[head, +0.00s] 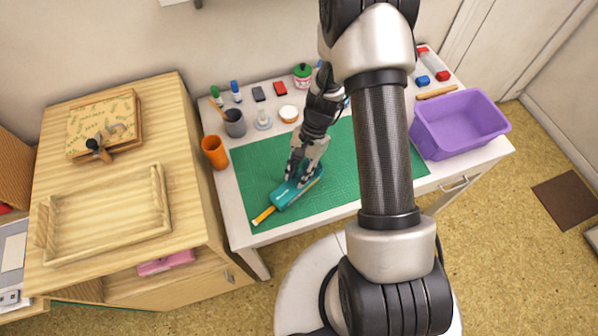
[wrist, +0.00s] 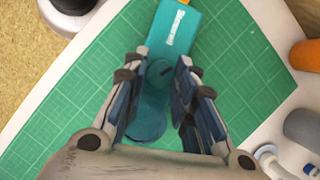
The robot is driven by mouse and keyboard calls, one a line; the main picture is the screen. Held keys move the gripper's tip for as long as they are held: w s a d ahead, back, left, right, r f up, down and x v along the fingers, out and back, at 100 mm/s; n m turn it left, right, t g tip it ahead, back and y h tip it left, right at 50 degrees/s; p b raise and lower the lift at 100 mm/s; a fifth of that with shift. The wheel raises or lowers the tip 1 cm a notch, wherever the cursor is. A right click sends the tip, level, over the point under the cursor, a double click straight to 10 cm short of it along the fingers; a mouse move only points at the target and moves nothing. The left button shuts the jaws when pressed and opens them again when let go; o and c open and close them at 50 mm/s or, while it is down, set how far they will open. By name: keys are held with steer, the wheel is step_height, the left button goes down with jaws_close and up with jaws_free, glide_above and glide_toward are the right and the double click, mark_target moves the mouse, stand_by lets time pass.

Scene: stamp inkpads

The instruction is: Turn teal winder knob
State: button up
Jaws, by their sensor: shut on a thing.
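A teal tool (head: 286,196) with a white label and a yellow-orange end (head: 263,215) lies on the green cutting mat (head: 262,172); its body also shows in the wrist view (wrist: 177,27). Its round teal winder knob (wrist: 158,76), with a dark mark on top, sits between the fingers in the wrist view. My gripper (head: 299,178) points down over the tool and is shut on the knob, one finger on each side in the wrist view (wrist: 161,66). In the head view the fingers hide the knob.
An orange cup (head: 214,152) and a grey cup (head: 235,125) stand left of the mat. Inkpads and bottles line the back of the table. A purple bin (head: 459,122) stands at the right. The mat around the tool is clear.

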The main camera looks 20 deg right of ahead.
steer(key=o, duration=1.1)
steer(key=shift+c, duration=0.2)
steer(key=v, duration=1.2)
steer(key=shift+a, duration=0.1)
